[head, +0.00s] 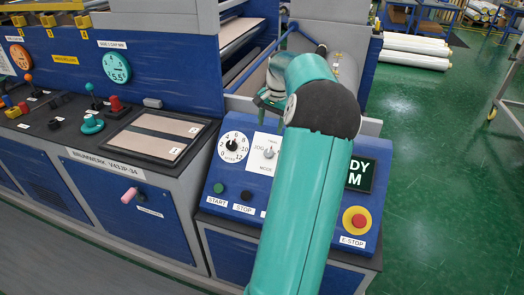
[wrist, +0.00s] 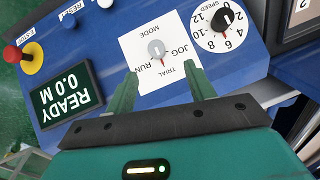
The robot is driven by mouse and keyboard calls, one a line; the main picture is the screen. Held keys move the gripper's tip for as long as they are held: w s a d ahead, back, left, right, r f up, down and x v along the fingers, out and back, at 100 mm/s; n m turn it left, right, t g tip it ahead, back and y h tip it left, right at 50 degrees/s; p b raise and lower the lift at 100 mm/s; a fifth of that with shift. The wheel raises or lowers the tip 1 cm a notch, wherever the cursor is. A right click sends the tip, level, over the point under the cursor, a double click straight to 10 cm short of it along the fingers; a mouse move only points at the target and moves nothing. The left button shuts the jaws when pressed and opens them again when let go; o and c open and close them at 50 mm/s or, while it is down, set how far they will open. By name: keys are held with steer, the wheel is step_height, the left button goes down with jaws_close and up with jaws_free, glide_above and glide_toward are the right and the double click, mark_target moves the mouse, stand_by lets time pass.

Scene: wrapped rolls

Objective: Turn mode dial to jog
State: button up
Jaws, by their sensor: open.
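The mode dial (wrist: 156,48) is a small grey knob on a white plate, turned upside down in the wrist view. Its red mark points toward the TRIAL label, with JOG on one side and RUN on the other. The dial (head: 269,153) also shows in the head view, left of my arm, with JOG at its left; the plate's right part is hidden. My gripper (wrist: 163,78) is open and empty, its two green fingers apart, their tips appearing just short of the dial. In the head view my gripper (head: 268,101) is mostly hidden behind my wrist.
The speed dial (wrist: 222,18) sits close beside the mode plate. The READY display (wrist: 66,94) and red E-stop button (wrist: 32,58) lie on the panel's other side. START (head: 219,188) and STOP (head: 246,195) buttons are below the dials. Green floor (head: 430,160) is open at right.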

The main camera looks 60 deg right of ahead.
mark_target(269, 151)
steer(key=f, duration=0.9)
steer(key=w+f, duration=0.1)
steer(key=f, duration=0.4)
steer(key=shift+d, duration=0.4)
steer(key=shift+r, duration=0.1)
steer(key=c, duration=1)
